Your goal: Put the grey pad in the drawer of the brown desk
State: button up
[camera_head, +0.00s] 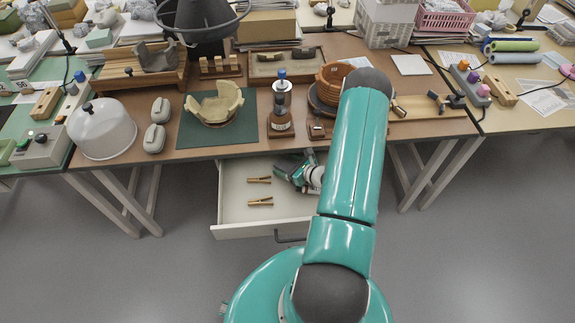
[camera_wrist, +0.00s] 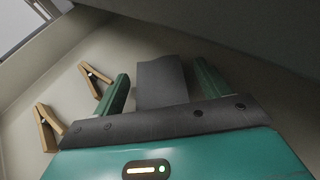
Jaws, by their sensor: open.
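The brown desk (camera_head: 350,50) has its pale drawer (camera_head: 235,213) pulled open, and the drawer floor also shows in the wrist view (camera_wrist: 60,95). My gripper (camera_head: 283,166) is inside the right part of the drawer. In the wrist view its two green fingers (camera_wrist: 161,72) are spread apart. A dark grey flat piece, which looks like the grey pad (camera_wrist: 163,80), lies between the fingers with visible gaps on both sides. Its near end is hidden behind my gripper's body. I cannot make out the pad in the head view.
Two wooden clips (camera_head: 259,180) lie in the drawer left of my gripper, and both show in the wrist view (camera_wrist: 96,80). The desktop above holds a pot on a green mat (camera_head: 190,133), a bottle and a white dome (camera_head: 102,130). The drawer's front left is bare.

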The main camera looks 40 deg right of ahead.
jog(key=shift+r, duration=0.2)
jog(key=v, duration=1.2)
jog(key=shift+r, duration=0.1)
